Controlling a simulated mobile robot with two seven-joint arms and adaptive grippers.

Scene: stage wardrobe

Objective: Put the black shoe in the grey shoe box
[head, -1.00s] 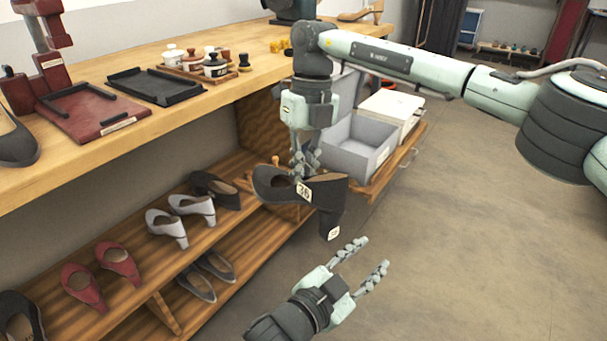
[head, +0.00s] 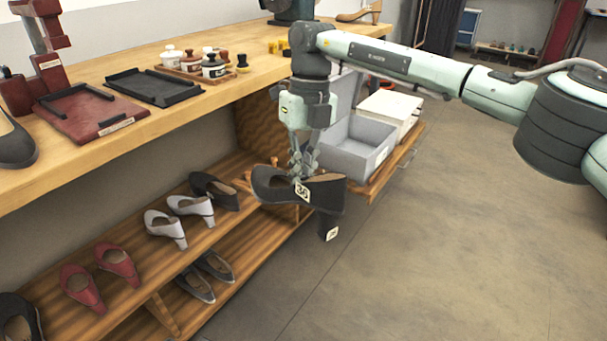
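The black shoe (head: 325,194) has a block heel and white tags, one reading 36. It hangs in the air in front of the shelving. My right gripper (head: 302,168), pointing down, is shut on the shoe's upper part; the shoe hides part of the fingertips. The grey shoe box (head: 379,160) is open-topped and stands behind and to the right of the shoe, on a wooden pull-out surface. The visible part of its inside looks empty. The shoe is apart from the box in the picture's foreground. My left gripper is not in view.
A pale box (head: 393,107) stands behind the grey box. The workbench (head: 215,97) holds trays and small jars. The floor at right is clear.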

